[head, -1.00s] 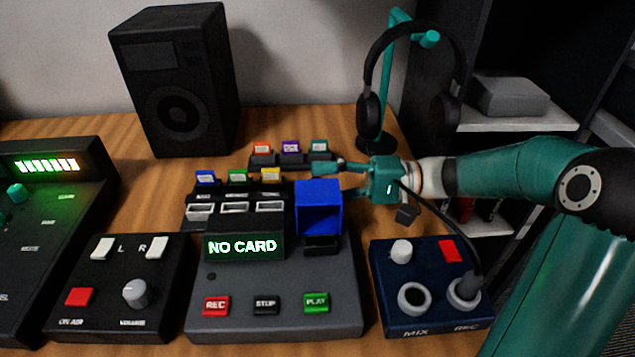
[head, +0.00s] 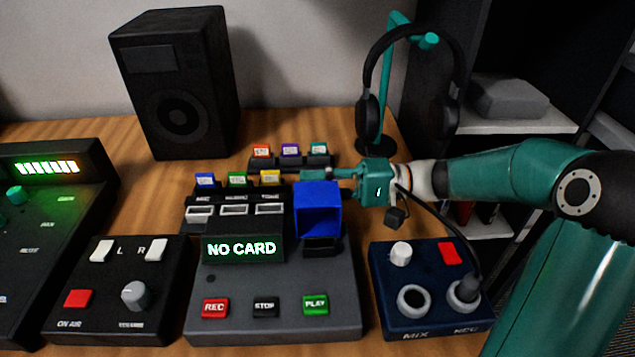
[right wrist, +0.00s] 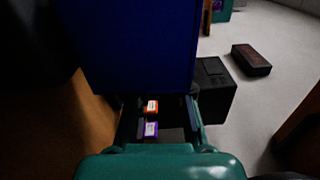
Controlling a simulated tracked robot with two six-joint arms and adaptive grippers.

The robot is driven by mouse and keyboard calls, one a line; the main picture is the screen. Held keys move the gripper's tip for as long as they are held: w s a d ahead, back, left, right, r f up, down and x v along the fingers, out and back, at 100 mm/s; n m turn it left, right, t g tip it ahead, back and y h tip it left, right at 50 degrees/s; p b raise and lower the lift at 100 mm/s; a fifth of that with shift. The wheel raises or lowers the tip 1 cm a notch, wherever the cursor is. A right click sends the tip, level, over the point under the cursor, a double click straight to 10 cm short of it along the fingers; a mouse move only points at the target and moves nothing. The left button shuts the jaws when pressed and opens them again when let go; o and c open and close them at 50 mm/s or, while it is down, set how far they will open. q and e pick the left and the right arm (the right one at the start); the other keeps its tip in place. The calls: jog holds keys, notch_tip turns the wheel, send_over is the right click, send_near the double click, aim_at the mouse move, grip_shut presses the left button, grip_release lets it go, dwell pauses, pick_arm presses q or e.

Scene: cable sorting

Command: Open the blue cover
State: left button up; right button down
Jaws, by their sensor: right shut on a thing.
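The blue cover (head: 318,209) stands up at the right rear of the recorder with the NO CARD display (head: 242,249). A dark slot (head: 322,245) shows just below its front. My right gripper (head: 326,174) is at the cover's top rear edge, reaching in from the right, and is shut on the cover. In the right wrist view the blue cover (right wrist: 128,45) fills the upper middle, just beyond the fingers (right wrist: 163,108). The exact contact is hidden. My left gripper is not in view.
Coloured cards (head: 237,179) stand in racks behind and left of the cover. A navy MIX/REC box (head: 425,262) with a black cable sits right of the recorder. A headphone stand (head: 386,100) and a speaker (head: 178,85) are at the back.

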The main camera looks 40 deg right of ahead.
jog(key=shift+f, duration=0.1)
jog(key=b, duration=0.1)
jog(key=n+b, duration=0.1)
jog(key=shift+s+a+b, duration=0.15)
jog(key=shift+s+b, duration=0.1)
jog(key=shift+b, duration=0.05)
jog(key=shift+s+r+n+b, duration=0.1)
jog(key=shift+r+n+b, duration=0.25)
jog(key=shift+n, duration=0.15)
jog(key=shift+r, duration=0.3)
jog(key=c, duration=1)
grip_release()
jog(key=shift+c, duration=0.2)
jog(key=v, duration=1.2)
